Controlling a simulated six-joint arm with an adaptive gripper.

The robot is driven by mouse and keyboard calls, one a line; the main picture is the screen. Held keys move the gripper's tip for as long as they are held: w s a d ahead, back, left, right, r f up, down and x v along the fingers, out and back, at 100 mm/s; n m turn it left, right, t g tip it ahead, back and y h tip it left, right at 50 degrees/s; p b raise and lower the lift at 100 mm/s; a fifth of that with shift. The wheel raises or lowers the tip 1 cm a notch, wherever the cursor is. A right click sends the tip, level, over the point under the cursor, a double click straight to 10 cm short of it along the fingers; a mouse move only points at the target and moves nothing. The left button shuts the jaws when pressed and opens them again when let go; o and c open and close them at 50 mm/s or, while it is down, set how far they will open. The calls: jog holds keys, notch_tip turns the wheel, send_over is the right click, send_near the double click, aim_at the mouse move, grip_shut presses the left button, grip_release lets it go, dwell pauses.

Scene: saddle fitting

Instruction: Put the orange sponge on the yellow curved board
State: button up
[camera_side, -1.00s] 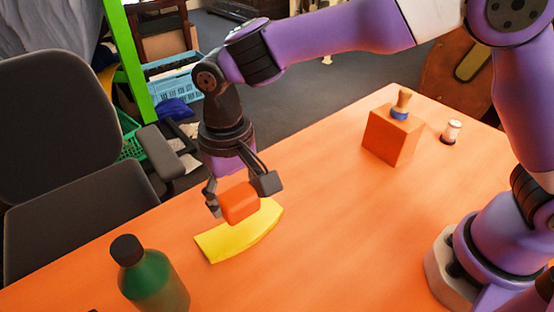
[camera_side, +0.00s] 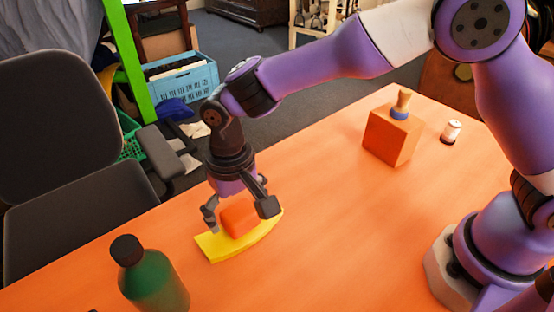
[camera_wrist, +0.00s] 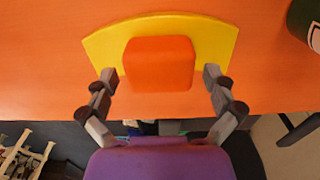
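The orange sponge (camera_side: 239,218) rests on the yellow curved board (camera_side: 214,246), near its middle. In the wrist view the sponge (camera_wrist: 158,64) lies flat on the yellow board (camera_wrist: 218,42), with yellow showing on both sides and along the far edge. My gripper (camera_side: 239,211) is low over the board, one finger on each side of the sponge. In the wrist view my gripper (camera_wrist: 160,76) shows a narrow gap between each fingertip and the sponge, so it looks open. The sponge's underside is hidden.
A green bottle (camera_side: 153,276) with a dark cap stands at the front left. An orange block (camera_side: 390,137) with a wooden-handled item (camera_side: 401,104) on top stands at the back right, beside a small white-and-dark jar (camera_side: 451,132). The table's middle is clear.

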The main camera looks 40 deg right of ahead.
aim_at(238, 208)
jog(key=d+r, duration=0.2)
jog(key=r, duration=0.6)
jog(key=d+r, duration=0.3)
jog(key=r, duration=0.4)
jog(key=s+d+t, duration=0.2)
jog(key=s+d, duration=0.3)
jog(key=d, duration=0.3)
jog(key=s+d+t, duration=0.3)
jog(key=s+d, duration=0.3)
jog(key=d, duration=0.3)
jog(key=shift+s+t, duration=0.2)
jog(key=shift+t, duration=0.1)
